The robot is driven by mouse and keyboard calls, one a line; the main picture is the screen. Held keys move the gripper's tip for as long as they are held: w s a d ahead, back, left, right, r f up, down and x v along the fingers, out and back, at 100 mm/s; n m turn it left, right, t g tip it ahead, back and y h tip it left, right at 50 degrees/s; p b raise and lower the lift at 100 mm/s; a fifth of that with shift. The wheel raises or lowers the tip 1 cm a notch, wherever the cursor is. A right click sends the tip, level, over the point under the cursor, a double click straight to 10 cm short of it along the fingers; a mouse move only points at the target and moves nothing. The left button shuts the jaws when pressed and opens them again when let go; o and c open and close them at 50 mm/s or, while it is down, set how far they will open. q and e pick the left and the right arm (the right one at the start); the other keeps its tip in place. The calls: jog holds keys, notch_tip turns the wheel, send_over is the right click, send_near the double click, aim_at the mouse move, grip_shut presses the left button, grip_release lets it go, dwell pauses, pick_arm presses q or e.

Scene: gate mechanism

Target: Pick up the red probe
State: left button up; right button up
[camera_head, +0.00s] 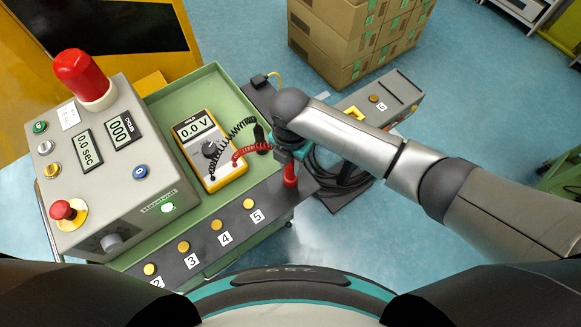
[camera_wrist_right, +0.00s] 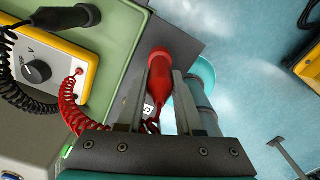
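The red probe (camera_head: 290,174) stands near the right end of the green cart, below my right gripper (camera_head: 287,153), which partly covers it. In the right wrist view the red probe (camera_wrist_right: 159,72) lies between the two fingers of the right gripper (camera_wrist_right: 160,88). The fingers are apart, with a narrow gap visible beside the probe; contact is not clear. A red coiled cord (camera_wrist_right: 70,100) runs from the probe to the yellow multimeter (camera_head: 209,150), which reads 0.0 V. My left gripper is not in view.
A grey control box (camera_head: 110,165) with a red lamp and buttons fills the cart's left. Numbered yellow buttons line the front panel (camera_head: 203,254). Cardboard boxes (camera_head: 345,40) and a grey box (camera_head: 385,100) are behind.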

grip_shut()
dwell(0.3)
